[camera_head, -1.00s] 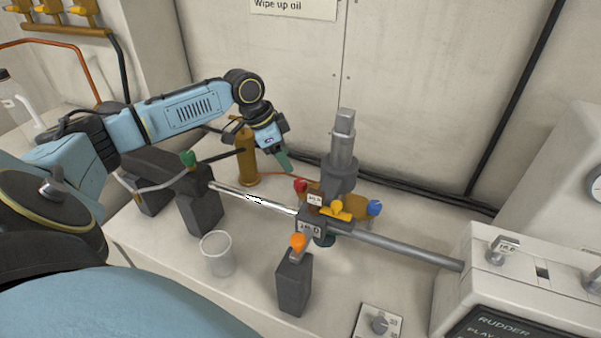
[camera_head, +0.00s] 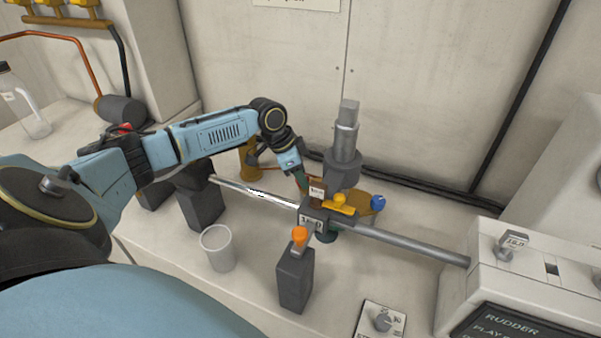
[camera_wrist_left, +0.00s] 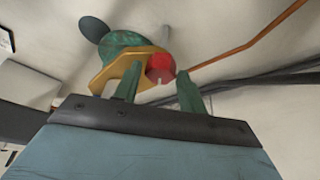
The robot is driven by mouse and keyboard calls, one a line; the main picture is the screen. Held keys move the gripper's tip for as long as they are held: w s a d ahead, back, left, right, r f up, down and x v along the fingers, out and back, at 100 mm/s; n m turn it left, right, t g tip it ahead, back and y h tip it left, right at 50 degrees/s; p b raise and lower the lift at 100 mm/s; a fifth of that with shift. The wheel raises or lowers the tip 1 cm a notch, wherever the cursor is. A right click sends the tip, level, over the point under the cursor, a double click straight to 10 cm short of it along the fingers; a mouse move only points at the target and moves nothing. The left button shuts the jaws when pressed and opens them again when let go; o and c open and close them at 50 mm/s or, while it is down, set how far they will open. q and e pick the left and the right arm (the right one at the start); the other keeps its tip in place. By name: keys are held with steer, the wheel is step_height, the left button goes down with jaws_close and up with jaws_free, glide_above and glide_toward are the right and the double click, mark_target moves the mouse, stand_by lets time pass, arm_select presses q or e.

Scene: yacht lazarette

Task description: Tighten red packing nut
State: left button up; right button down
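The red packing nut (camera_wrist_left: 160,66) shows in the left wrist view, beside a brass-coloured fitting (camera_wrist_left: 108,74). In the head view the nut is hidden behind my left gripper (camera_head: 301,183), which points down at the left side of the upright grey cylinder (camera_head: 345,150). In the left wrist view the two green fingers of my left gripper (camera_wrist_left: 158,87) stand apart, with the nut beyond and between their tips. I cannot tell whether either finger touches it. My right gripper is in neither view.
A yellow knob (camera_head: 338,200), a blue knob (camera_head: 378,203) and an orange knob (camera_head: 299,235) sit close around the fitting. A polished rod (camera_head: 250,192) runs left from it. A clear cup (camera_head: 217,250) stands in front. A rudder panel (camera_head: 515,310) is at right.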

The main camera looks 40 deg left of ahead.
arm_select(q)
steer(key=c, duration=0.6)
steer(key=shift+r+m+h+p, duration=0.1)
steer(key=shift+m+h+p, duration=0.4)
steer(key=shift+m, duration=0.4)
steer(key=m+g, duration=0.1)
steer(key=m, duration=0.1)
steer(key=shift+w+m, duration=0.15)
steer(key=shift+m, duration=0.15)
steer(key=shift+m+g+h, duration=0.3)
steer(key=shift+m+g, duration=0.3)
steer(key=shift+m, duration=0.5)
steer(key=shift+m+b, duration=0.35)
steer(key=shift+m, duration=0.25)
steer(key=shift+m+g, duration=0.4)
steer(key=shift+m, duration=0.1)
steer(key=shift+a, duration=0.1)
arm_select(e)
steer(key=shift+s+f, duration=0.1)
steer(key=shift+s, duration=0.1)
arm_select(q)
steer(key=shift+m, duration=0.3)
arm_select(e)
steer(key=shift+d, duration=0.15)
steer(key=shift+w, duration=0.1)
